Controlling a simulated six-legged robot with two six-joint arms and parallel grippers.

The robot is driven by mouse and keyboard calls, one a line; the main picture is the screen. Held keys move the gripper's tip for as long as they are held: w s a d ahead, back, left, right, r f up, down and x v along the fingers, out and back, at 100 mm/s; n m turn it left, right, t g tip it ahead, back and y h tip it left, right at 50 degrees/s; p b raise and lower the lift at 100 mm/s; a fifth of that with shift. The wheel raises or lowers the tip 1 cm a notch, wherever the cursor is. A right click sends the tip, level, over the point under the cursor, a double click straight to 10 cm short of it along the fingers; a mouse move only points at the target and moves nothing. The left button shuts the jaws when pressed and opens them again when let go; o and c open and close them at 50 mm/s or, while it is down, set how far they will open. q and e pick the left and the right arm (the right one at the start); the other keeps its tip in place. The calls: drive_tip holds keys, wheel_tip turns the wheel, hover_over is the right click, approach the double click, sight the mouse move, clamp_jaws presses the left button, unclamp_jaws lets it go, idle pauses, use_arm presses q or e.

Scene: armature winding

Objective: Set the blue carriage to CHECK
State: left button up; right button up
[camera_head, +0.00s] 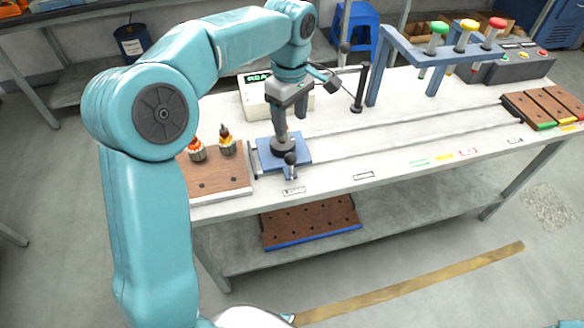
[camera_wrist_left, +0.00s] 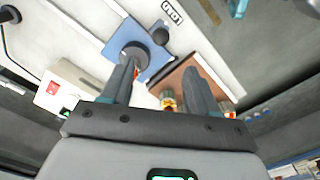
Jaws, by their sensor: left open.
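The blue carriage (camera_head: 302,150) is a flat blue plate at the left end of the rails on the white bench. It bears a dark round base and has a small dark knob (camera_head: 290,158) at its front edge. Its front edge is near the leftmost small label (camera_head: 294,190). My left gripper (camera_head: 282,118) is over the carriage, pointing down. In the left wrist view my left gripper (camera_wrist_left: 163,78) has its fingers apart with nothing clearly held, and the carriage (camera_wrist_left: 160,58) shows beyond them. Contact with the carriage cannot be told. The label for CHECK is too small to read.
Several labels line the bench front. A brown board (camera_head: 220,178) with two wound parts stands left of the carriage. A box with a green display (camera_head: 254,92) and a black post (camera_head: 360,88) stand behind. A blue frame (camera_head: 377,75) stands farther right. The rails look clear.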

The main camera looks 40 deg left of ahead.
sight(291, 164)
use_arm(q)
wheel_tip(291, 164, down, 15)
drive_tip(key=shift+s+b, duration=0.15)
drive_tip(key=shift+b, duration=0.15)
drive_tip(key=shift+f, duration=0.65)
clamp_jaws()
